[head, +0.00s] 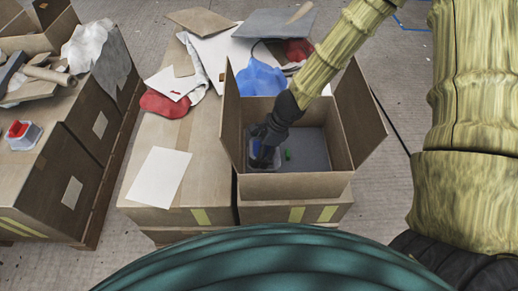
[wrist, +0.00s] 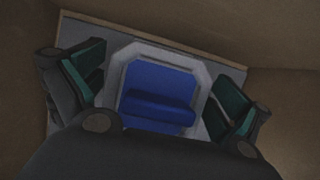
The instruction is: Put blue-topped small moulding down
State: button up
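The blue-topped small moulding (wrist: 158,92) has a pale grey rim with cut corners and a raised blue bar across its middle. It is inside the open cardboard box (head: 296,184), at the left side of the grey box floor. In the head view my gripper (head: 274,152) reaches down into the box and hides most of the moulding. In the wrist view my gripper's green-padded fingers (wrist: 158,98) are spread wide on either side of the moulding, with no clear contact. The moulding looks flat on the floor; its underside is hidden.
The box's right floor is clear, and its flaps (head: 361,113) stand up. A red-topped moulding (head: 24,135) sits on the left carton. White paper (head: 158,177), a blue cloth (head: 260,78) and a red piece (head: 166,104) lie on the middle carton.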

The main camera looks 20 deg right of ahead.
jog(key=p+v, duration=0.4)
jog(key=v, duration=0.8)
jog(key=shift+p, duration=0.35)
jog(key=shift+d+r, duration=0.1)
jog(key=shift+r, duration=0.1)
